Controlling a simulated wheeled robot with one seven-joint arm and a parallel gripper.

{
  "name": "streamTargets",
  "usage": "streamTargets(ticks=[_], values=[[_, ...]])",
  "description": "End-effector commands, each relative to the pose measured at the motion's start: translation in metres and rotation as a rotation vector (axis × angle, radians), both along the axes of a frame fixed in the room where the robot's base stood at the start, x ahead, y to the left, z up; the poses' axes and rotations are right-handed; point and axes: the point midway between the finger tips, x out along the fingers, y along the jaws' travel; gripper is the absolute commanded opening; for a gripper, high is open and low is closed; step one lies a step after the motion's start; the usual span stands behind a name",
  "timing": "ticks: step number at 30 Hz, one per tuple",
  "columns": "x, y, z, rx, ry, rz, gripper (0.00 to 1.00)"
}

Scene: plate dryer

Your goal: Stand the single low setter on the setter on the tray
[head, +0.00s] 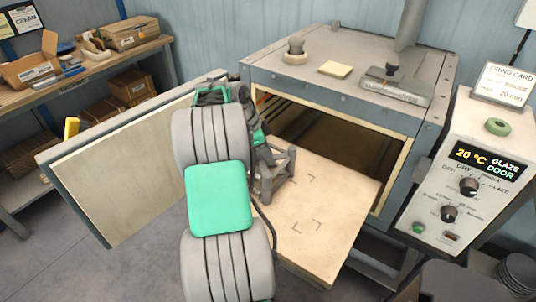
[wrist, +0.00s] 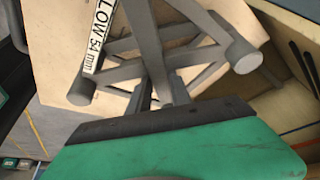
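A grey low setter (wrist: 137,71) with round-ended legs fills the upper middle of the wrist view. A white label on it reads "LOW 54 mm". My gripper (wrist: 160,98) has its two fingers on either side of a grey bar of this setter and looks shut on it. In the head view, grey setter framing (head: 275,172) shows beside my arm, over the left part of the pale tray (head: 335,230). My arm hides part of it. I cannot tell whether one setter or two show there, or whether they touch.
The tray sticks out of the open dryer (head: 330,120) and has dark corner marks with bare surface to the right. The open door (head: 130,165) stands at left. A control panel (head: 465,185) stands at right, and a loaded shelf (head: 95,70) at back left.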

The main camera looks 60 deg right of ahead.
Motion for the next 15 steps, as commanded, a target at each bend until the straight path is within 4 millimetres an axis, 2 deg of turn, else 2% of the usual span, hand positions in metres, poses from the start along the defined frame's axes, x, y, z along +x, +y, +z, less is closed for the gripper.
streamTargets(ticks=[1,6,15], values=[[0.0001,-0.0001,0.0008,0.000,0.000,0.000,0.30],[0.0001,-0.0001,0.0009,0.000,0.000,0.000,0.43],[0.0001,-0.0002,0.0067,-0.001,-0.001,0.000,0.43]])
